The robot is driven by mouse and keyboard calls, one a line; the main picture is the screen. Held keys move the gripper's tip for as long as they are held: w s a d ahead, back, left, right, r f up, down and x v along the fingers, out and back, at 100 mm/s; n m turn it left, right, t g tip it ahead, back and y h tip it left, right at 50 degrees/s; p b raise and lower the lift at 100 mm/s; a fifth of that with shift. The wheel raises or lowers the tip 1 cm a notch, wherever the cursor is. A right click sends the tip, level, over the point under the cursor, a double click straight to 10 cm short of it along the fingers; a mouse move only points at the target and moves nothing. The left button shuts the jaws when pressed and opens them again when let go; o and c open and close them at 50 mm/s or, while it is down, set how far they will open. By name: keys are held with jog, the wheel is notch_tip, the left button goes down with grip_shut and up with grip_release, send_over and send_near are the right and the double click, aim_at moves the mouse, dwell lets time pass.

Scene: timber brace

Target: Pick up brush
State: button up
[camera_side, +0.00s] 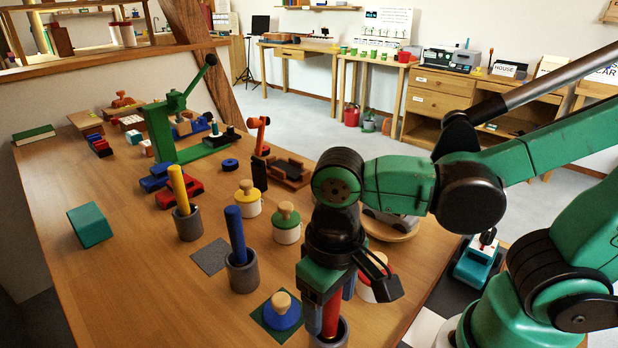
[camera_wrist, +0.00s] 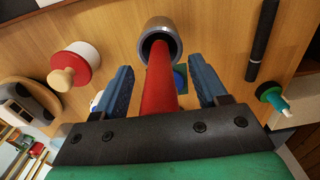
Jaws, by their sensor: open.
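No bristles show, so I cannot be sure which item is the brush. A thick red handle (camera_side: 331,318) stands in a grey cup (camera_side: 343,335) near the table's front edge. My gripper (camera_side: 332,302) is open above the cup, pointing down. In the wrist view the red handle (camera_wrist: 160,90) lies between the two blue fingers, with a gap on each side, and its lower end is hidden in the cup (camera_wrist: 148,27). A blue handle (camera_side: 236,235) and a yellow handle (camera_side: 179,190) stand in similar grey cups to the left and farther back.
A blue pot with a wooden knob (camera_side: 282,312) sits on a green square left of the red handle's cup. Green-lidded (camera_side: 286,223) and yellow-lidded (camera_side: 248,199) pots stand behind. A black rod (camera_wrist: 263,40) lies at right in the wrist view. The table's left front is clear.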

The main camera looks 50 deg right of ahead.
jog(key=shift+f, duration=0.15)
grip_shut()
dwell(0.4)
